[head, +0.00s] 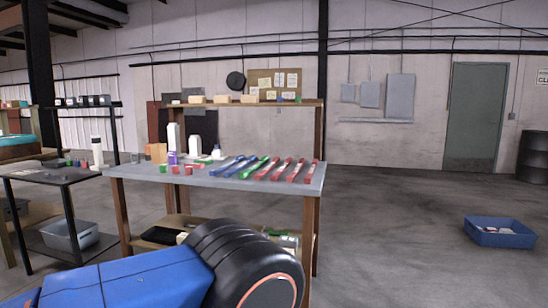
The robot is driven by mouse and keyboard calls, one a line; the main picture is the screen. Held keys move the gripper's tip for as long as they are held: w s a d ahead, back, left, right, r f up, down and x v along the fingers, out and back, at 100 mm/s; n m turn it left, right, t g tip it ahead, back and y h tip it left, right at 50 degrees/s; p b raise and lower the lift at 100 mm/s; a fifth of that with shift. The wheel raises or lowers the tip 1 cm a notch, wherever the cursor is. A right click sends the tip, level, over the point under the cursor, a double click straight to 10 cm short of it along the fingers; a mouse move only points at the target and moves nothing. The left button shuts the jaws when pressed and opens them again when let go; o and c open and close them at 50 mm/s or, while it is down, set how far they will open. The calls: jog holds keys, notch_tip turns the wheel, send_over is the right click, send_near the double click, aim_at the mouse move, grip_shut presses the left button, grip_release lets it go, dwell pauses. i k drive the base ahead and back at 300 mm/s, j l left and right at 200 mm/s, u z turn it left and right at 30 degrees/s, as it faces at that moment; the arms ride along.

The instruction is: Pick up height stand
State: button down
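I cannot tell which object is the height stand; nothing in the head view is clearly recognisable as one. The workbench (203,181) ahead carries a row of blue bars (231,166), a green bar (253,168) and red bars (285,170). On its left part stand a tall white object (173,138), a white bottle (195,146), an orange-brown box (158,153) and small red blocks. My blue and black arm fills the lower foreground and hides part of the bench's lower shelf. My gripper is out of view.
A dark side table (50,177) stands left of the bench, with a grey bin (70,236) below. A blue crate (499,233) with items lies on the floor at right. A dark barrel (534,158) stands by the far-right wall. The floor between bench and crate is clear.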

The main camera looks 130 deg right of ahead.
aim_at(217, 155)
jog(key=z, duration=3.9)
jog(key=i+j+u, duration=0.15)
jog(key=i, duration=0.6)
